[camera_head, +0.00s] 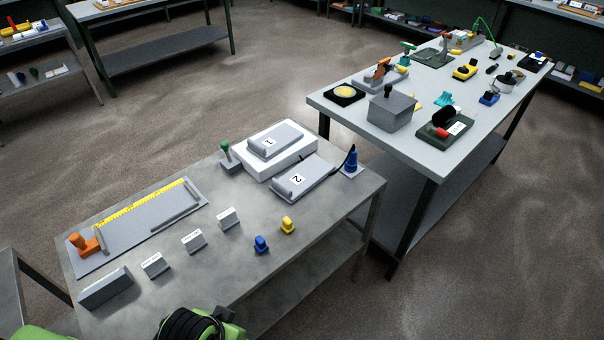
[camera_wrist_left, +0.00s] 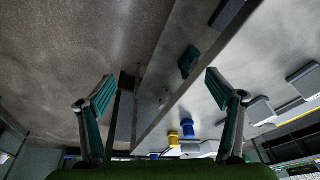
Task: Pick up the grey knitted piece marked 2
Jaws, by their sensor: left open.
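The grey piece marked 2 (camera_head: 312,172) lies on the near grey table in the head view, its number tag facing up. It is beside the white block (camera_head: 290,158), which carries a similar grey piece marked 1 (camera_head: 282,138). My left gripper (camera_wrist_left: 160,88) is open and empty in the left wrist view, its two fingers wide apart, beside the table edge. I cannot make out piece 2 for certain in that view. In the head view, my green and black arm parts show at the bottom edge, with no fingers visible. My right gripper is not seen.
A green-topped post (camera_head: 225,152) and a blue cone-shaped item (camera_head: 351,162) stand near piece 2. A yellow peg (camera_head: 288,225) and a blue peg (camera_head: 261,243) stand in front. A ruler plate (camera_head: 140,228) lies left. A second table (camera_head: 420,158) stands behind right.

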